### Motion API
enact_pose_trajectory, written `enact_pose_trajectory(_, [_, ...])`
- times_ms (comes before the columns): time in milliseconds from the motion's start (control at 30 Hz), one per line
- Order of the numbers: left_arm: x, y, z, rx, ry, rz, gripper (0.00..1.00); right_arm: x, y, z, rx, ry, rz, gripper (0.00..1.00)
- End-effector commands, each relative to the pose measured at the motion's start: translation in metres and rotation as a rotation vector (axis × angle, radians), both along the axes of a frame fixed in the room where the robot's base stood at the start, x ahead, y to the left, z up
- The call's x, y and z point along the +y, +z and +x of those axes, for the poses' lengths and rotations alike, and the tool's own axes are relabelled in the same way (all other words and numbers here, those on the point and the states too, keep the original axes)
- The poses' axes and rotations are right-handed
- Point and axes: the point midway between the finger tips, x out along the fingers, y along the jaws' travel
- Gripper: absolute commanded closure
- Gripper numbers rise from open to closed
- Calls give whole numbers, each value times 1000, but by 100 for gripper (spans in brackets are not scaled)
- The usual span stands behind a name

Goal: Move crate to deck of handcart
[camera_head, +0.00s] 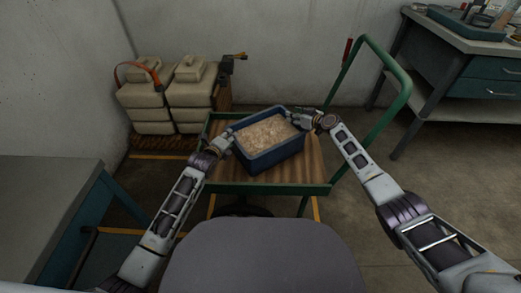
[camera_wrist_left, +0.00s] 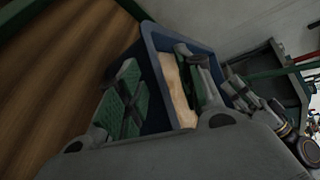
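The blue crate (camera_head: 270,160), filled with pale grainy material, is over the wooden deck (camera_head: 222,176) of the green handcart (camera_head: 387,58). It looks level and appears to rest on the boards, though its underside is hidden. My left gripper (camera_head: 228,144) is at the crate's left wall. In the left wrist view its green-padded fingers (camera_wrist_left: 163,92) are apart, one outside the crate (camera_wrist_left: 150,42) and one inside, with the wall between them and gaps showing. My right gripper (camera_head: 301,120) is at the crate's far right rim; its fingers are too small to read.
Stacked beige containers (camera_head: 170,97) stand behind the cart at left. A workbench (camera_head: 470,45) with drawers is at back right. A grey table (camera_head: 45,195) is at near left. The cart's push handle rises beside my right arm. Bare deck shows around the crate.

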Motion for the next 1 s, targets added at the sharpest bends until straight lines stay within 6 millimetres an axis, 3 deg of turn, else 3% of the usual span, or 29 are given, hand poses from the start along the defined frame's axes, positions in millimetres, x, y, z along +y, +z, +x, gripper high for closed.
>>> enact_pose_trajectory(700, [12, 22, -53, -1, -3, 1, 64, -1, -1, 0, 1, -2, -2, 63])
enact_pose_trajectory(1000, [14, 26, -63, -1, -2, -1, 64, -2, -1, 0, 0, -2, -1, 63])
